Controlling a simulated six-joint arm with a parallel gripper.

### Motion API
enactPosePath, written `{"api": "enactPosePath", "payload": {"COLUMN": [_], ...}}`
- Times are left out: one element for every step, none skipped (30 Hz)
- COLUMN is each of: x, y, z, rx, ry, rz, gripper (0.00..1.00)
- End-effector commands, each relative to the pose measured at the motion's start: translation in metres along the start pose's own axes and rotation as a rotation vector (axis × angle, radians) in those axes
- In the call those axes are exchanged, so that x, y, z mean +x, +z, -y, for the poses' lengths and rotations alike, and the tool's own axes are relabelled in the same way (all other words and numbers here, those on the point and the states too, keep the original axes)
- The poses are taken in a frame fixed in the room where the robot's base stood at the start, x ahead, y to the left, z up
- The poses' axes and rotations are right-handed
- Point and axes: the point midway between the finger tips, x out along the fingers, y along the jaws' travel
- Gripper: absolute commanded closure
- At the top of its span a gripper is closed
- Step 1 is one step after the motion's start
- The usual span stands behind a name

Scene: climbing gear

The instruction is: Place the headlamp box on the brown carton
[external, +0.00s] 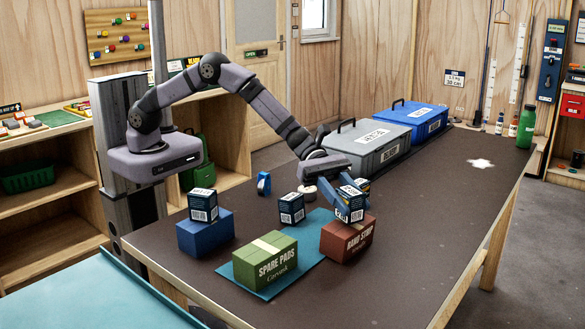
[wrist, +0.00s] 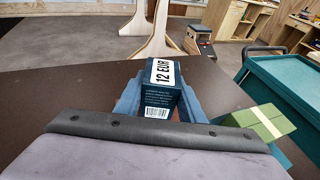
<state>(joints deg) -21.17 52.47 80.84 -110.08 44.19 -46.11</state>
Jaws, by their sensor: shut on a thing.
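My gripper (external: 348,194) points down over the brown carton (external: 346,242), a reddish-brown block with white lettering. It is shut on a dark navy box with a white label, taken as the headlamp box (external: 352,215). The box is upright, directly above the carton top; I cannot tell whether it touches. In the wrist view the headlamp box (wrist: 162,92) sits between the blue fingers, with a "12 EUR" label and a barcode facing me. The carton is mostly hidden there by the box and gripper.
A green carton (external: 265,262) stands on a teal mat (external: 312,255) left of the brown one. A similar dark box (external: 291,209) stands behind it; another (external: 202,205) sits on a blue carton (external: 205,236). Grey (external: 365,152) and blue (external: 415,121) cases stand behind.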

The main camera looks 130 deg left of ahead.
Motion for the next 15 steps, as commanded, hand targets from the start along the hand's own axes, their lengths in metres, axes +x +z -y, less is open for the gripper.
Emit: {"api": "enactPosePath", "payload": {"x": [-0.0001,-0.0001,-0.0001,0.0000,0.0003,0.0006,0.0009,0.0012,0.0014,0.0016,0.0018,0.0021,0.0023,0.0025,0.0028], "y": [0.0010,0.0010,0.0009,0.0005,-0.0002,-0.0013,-0.0021,-0.0029,-0.0037,-0.0043,-0.0049,-0.0057,-0.0063,-0.0069,-0.0077], "z": [-0.0001,-0.0001,-0.0001,-0.0001,-0.0001,-0.0001,-0.0001,-0.0001,-0.0001,-0.0001,-0.0001,-0.0001,-0.0001,-0.0001,-0.0001], "rx": [0.001,0.001,0.001,0.001,0.001,0.001,0.001,0.001,0.001,0.001,0.001,0.001,0.001,0.001,0.001], "ry": [0.000,0.000,0.000,0.000,0.000,0.000,0.000,0.000,0.000,0.000,0.000,0.000,0.000,0.000,0.000], "rz": [0.001,0.001,0.001,0.001,0.001,0.001,0.001,0.001,0.001,0.001,0.001,0.001,0.001,0.001,0.001], "gripper": [0.93,0.93,0.93,0.93,0.93,0.93,0.93,0.93,0.93,0.93,0.93,0.93,0.93,0.93,0.93]}}
